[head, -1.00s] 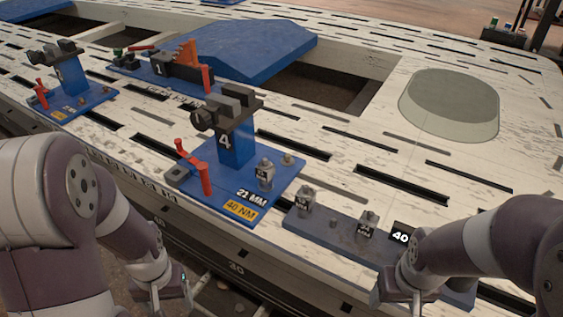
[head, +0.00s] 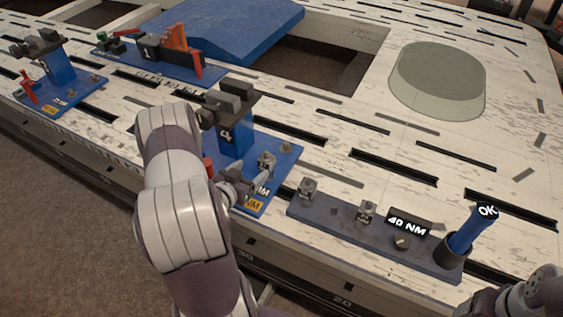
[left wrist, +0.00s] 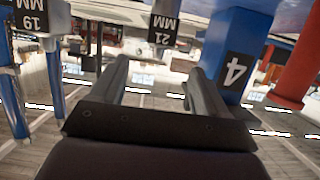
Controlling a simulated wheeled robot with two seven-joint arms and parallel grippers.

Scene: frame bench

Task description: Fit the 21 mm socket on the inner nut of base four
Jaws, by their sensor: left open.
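Base four (head: 233,138) is a blue plate with a post marked 4. A grey socket (head: 266,162) stands upright on its right part, and a bare stud or nut (head: 287,147) shows behind it. In the left wrist view, which is upside down, a socket labelled 21 MM (left wrist: 163,27) shows beyond the fingers, beside the 4 post (left wrist: 233,60). My left gripper (head: 250,184) is open and empty, low over the front of the base, its fingers pointing towards the socket but apparently apart from it. My right wrist (head: 530,294) is at the lower right edge; its fingers are unclear.
A grey rack (head: 345,228) right of base four carries two sockets (head: 307,188), a 40 NM display (head: 408,227) and a blue-handled tool showing OK (head: 470,228). A red clamp (left wrist: 302,60) stands near the post. Another blue base (head: 60,92) is at left.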

